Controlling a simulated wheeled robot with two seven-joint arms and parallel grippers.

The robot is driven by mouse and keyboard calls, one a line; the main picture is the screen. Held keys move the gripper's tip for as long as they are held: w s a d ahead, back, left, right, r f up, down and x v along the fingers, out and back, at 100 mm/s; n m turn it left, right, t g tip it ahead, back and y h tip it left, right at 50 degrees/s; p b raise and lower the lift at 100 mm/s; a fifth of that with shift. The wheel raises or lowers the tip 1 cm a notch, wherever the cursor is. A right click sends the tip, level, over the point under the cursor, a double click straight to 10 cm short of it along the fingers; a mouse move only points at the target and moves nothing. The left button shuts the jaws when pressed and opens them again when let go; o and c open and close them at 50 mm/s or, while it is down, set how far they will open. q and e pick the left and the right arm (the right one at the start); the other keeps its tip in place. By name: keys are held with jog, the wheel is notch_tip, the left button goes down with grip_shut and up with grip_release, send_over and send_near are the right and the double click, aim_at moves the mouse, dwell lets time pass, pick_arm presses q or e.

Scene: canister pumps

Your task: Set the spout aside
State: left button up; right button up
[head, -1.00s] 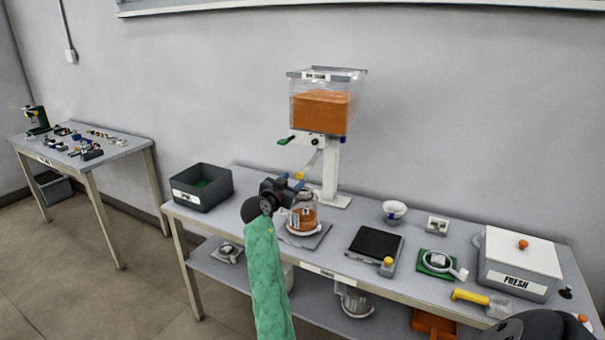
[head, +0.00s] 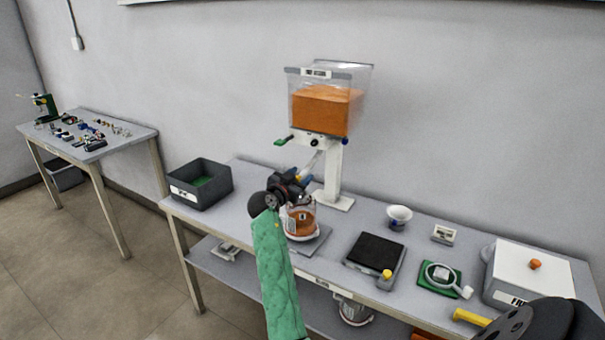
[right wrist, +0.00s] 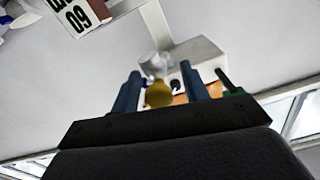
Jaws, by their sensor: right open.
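The clear, slanted spout (head: 312,160) hangs below the dispenser's hopper (head: 325,108), which holds orange material. My right gripper (head: 303,177), with blue fingers, is just below the spout, above a jar. In the right wrist view, the open fingers (right wrist: 158,92) stand either side of a round yellow end (right wrist: 158,94), with a clear part behind it that looks like the spout. I cannot tell whether the fingers touch it. The glass jar (head: 301,222) with orange contents stands below, partly hidden by my gripper.
A dark grey bin (head: 199,185) stands at the table's left end. Bare tabletop (head: 250,180) lies behind my gripper.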

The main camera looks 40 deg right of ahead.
jog(key=shift+d, duration=0.15)
jog(key=shift+c, duration=0.5)
grip_shut()
jog(key=shift+s, duration=0.1)
